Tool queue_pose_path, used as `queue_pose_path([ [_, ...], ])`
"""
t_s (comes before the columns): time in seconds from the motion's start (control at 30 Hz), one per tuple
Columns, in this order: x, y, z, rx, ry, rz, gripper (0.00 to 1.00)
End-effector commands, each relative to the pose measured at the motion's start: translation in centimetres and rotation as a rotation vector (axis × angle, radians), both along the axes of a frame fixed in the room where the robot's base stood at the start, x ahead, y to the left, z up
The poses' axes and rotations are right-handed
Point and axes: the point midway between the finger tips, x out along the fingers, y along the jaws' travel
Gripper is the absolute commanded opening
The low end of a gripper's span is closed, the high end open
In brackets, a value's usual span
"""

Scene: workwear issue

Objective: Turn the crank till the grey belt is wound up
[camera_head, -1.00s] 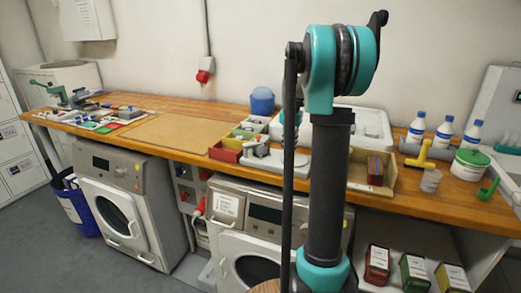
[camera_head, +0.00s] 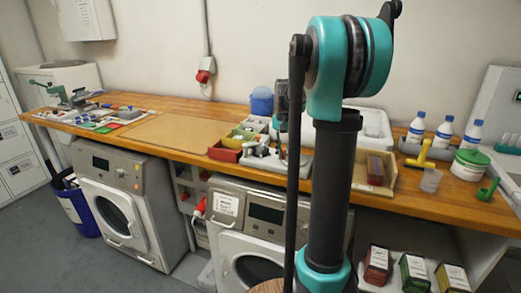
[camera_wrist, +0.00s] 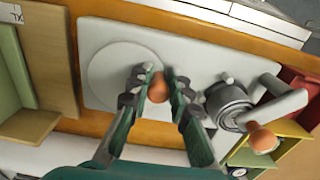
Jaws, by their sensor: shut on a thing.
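In the wrist view my gripper (camera_wrist: 156,91) is closed around an orange-brown wooden knob (camera_wrist: 157,87), with a dark finger on each side. The knob is above the edge of a round pale disc (camera_wrist: 113,72) on a white base plate (camera_wrist: 97,35). To the right on the plate sits a grey ringed drum (camera_wrist: 228,104). A light grey arm (camera_wrist: 277,110) beside it carries a second wooden knob (camera_wrist: 263,140). I cannot tell which part is the grey belt. In the head view the device (camera_head: 262,158) is partly hidden by my arm.
A red bin (camera_head: 225,152) and green-yellow bins stand left of the device. A wooden tray (camera_head: 393,196) stands to its right, a blue bucket (camera_head: 262,101) behind. The bare board (camera_head: 182,132) on the bench further left is free.

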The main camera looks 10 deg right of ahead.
Motion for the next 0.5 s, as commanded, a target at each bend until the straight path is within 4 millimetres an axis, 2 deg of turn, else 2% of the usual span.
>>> queue_pose_path([
  [0.17, -1.3, 0.0, -0.1, 0.002, 0.001, 0.001, 0.06],
  [0.5, -3.0, -1.6, 0.0, -0.002, 0.001, -0.002, 0.06],
])
